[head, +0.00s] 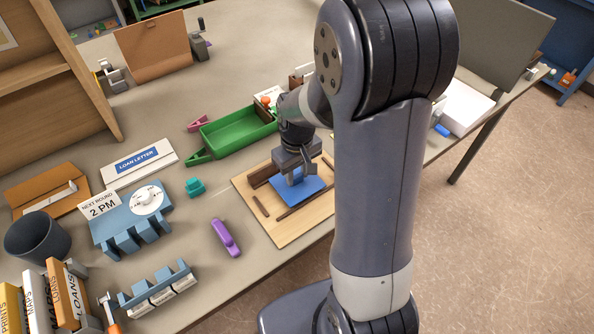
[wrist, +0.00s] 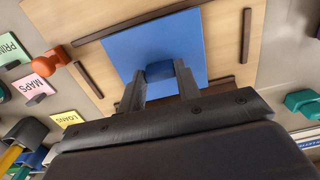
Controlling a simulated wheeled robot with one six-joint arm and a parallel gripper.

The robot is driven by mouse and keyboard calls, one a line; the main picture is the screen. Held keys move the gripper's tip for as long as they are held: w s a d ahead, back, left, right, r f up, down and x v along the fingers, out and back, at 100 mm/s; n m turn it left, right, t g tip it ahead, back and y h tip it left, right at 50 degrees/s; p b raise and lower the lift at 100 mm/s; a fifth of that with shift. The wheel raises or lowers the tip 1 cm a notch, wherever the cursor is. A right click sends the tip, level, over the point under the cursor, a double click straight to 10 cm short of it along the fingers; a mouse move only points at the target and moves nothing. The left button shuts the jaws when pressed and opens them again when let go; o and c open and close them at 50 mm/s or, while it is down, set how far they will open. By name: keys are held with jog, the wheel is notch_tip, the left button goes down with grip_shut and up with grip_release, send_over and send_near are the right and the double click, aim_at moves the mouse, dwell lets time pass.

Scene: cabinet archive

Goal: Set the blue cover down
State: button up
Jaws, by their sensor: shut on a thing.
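The blue cover (head: 300,188) is a flat blue panel over a wooden board (head: 262,222) with dark brown strips. It also shows in the wrist view (wrist: 155,42), with a small blue raised grip (wrist: 160,71) near its edge. My gripper (head: 297,174) is shut on that grip, with its fingers on either side of it in the wrist view (wrist: 160,80). The cover lies roughly level, at or just above the board. I cannot tell whether it touches the board. My arm hides the right part of the board in the head view.
A green tray (head: 240,135) stands behind the board. A purple stapler-like object (head: 226,238) and a teal object (head: 195,187) lie to the left. In the wrist view, an orange-red knobbed piece (wrist: 57,57) and label cards (wrist: 38,88) lie beside the board.

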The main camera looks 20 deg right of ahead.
aim_at(297, 176)
jog(key=shift+f, duration=0.1)
jog(key=o, duration=1)
jog(key=shift+c, duration=0.2)
notch_tip(297, 176, up, 12)
jog(key=shift+r, duration=0.2)
jog(key=shift+o, duration=0.6)
